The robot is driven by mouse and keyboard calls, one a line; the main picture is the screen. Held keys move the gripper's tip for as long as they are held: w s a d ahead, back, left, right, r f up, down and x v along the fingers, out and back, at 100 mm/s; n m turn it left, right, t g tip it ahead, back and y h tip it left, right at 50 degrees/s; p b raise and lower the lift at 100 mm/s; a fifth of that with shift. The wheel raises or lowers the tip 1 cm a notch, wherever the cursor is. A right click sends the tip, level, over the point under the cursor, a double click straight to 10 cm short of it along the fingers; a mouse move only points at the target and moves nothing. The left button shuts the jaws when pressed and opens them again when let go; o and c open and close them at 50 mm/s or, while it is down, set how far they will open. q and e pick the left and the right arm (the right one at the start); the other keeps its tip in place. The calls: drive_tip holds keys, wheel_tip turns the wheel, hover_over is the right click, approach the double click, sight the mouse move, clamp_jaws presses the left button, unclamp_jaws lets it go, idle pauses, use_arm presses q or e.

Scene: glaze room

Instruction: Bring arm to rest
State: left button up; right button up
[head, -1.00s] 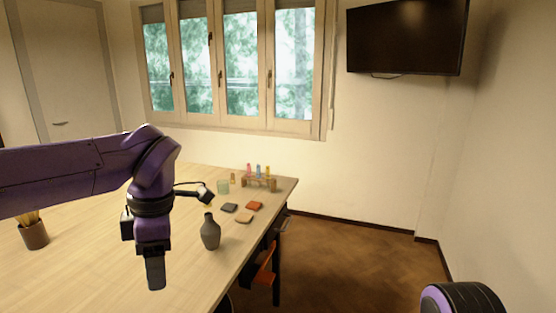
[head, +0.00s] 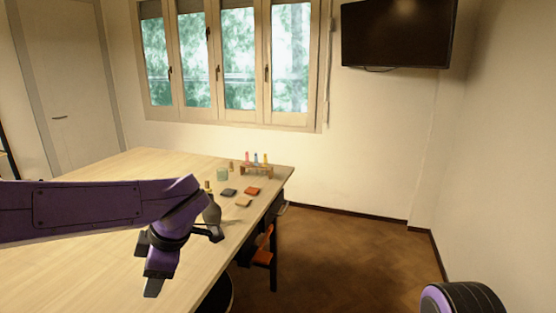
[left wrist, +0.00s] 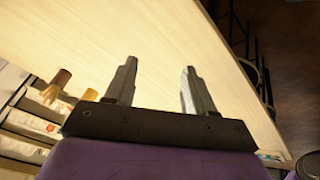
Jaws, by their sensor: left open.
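My left arm comes in from the left in the head view, over the wooden table (head: 95,178). My left gripper (head: 153,287) points down and forward near the table's right part. In the left wrist view its two fingers (left wrist: 155,85) stand apart with nothing between them, above bare tabletop. A dark vase (head: 211,213) stands on the table, partly hidden behind my left wrist. My right gripper is not in view; only a round purple and black part of mine shows at the lower right.
Dark, orange and tan tiles (head: 253,191) lie on the table beyond the vase. A small rack with coloured vials (head: 257,170) and a greenish glass (head: 222,174) stand at the far end. A pot with brush-like items (left wrist: 57,84) shows in the left wrist view. Floor (head: 340,250) is clear at right.

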use_arm(q)
drive_tip(key=w+d+f+m+t+b, duration=0.1)
drive_tip(key=d+f+m+t, duration=0.2)
drive_tip(key=f+m, duration=0.3)
drive_tip(key=w+d+f+m+t+b, duration=0.1)
drive_tip(key=d+f+m+t+b, duration=0.15)
drive_tip(key=f, duration=0.55)
drive_tip(key=w+d+f+m+t+b, duration=0.1)
drive_tip(key=w+d+f+m+t, duration=0.2)
drive_tip(key=f+m, duration=0.4)
drive_tip(key=s+a+f+g+h+p, duration=0.1)
drive_tip(key=s+a+f, duration=0.3)
drive_tip(key=s+f, duration=0.25)
drive_tip(key=s+a+f+g+p, duration=0.1)
drive_tip(key=s+a+f, duration=0.2)
drive_tip(key=s+f, duration=0.35)
drive_tip(key=s+a+f+g+p, duration=0.1)
drive_tip(key=s+a+f, duration=0.3)
drive_tip(key=s, duration=0.5)
drive_tip(key=s+a+f+n+g, duration=0.1)
drive_tip(key=s+a+f+g, duration=0.2)
drive_tip(key=s, duration=0.6)
drive_tip(key=shift+s+a+f+h+p, duration=0.25)
drive_tip(key=shift+a+f+h+p, duration=0.1)
drive_tip(key=shift+h+p, duration=0.05)
